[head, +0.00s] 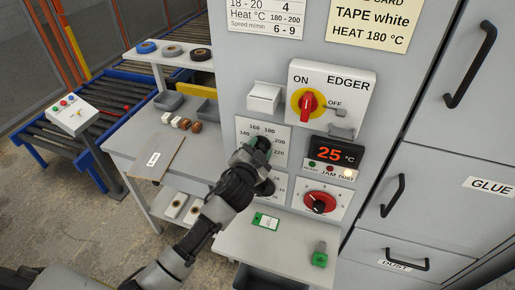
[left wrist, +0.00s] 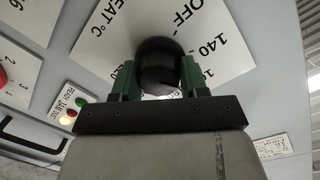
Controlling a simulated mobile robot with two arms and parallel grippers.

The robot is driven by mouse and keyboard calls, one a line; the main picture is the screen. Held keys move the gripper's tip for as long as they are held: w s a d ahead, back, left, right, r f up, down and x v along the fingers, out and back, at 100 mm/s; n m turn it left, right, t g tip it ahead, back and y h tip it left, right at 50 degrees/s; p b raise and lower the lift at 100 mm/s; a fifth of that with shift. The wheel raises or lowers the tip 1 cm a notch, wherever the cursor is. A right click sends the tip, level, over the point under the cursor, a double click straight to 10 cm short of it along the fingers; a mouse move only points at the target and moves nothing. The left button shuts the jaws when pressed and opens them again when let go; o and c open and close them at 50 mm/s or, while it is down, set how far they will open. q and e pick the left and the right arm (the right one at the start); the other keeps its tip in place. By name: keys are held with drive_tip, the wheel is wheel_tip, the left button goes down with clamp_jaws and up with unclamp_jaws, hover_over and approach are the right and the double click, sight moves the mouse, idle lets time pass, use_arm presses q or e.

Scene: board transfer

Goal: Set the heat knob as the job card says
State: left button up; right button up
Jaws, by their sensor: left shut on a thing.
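The heat knob (left wrist: 160,62) is a round black knob on a white dial plate (left wrist: 100,35). In the left wrist view the green fingers of my left gripper (left wrist: 160,80) are shut on its two sides. OFF and 140 show on the plate beside it. In the head view my left gripper (head: 258,150) covers most of the knob, and the dial plate (head: 243,131) shows 140 to 220 around it. The knob's pointer is hidden. The job card (head: 375,22) reads TAPE white, HEAT 180 °C. My right gripper is out of view.
The display (head: 330,153) reads 25 °C. A red switch (head: 307,103) marked ON and OFF sits above, and a red-ringed speed dial (head: 319,203) below right. A grey ledge (head: 285,243) holds a green-edged tag. A side table (head: 118,146) carries a board and rolls.

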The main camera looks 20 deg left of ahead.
use_arm(q)
drive_tip(key=m, duration=0.5)
drive_tip(key=shift+w+r+y, duration=0.1)
drive_tip(key=shift+r+y, duration=0.2)
drive_tip(key=shift+y, duration=0.1)
drive_tip(key=shift+m+p, duration=0.4)
drive_tip(key=shift+m, duration=1.7)
drive_tip(key=o, duration=0.7)
drive_tip(key=shift+f, duration=0.1)
drive_tip(key=shift+o, duration=1.2)
drive_tip(key=shift+f, duration=0.1)
drive_tip(key=shift+w+d+f, duration=0.1)
drive_tip(key=shift+w+f, duration=0.05)
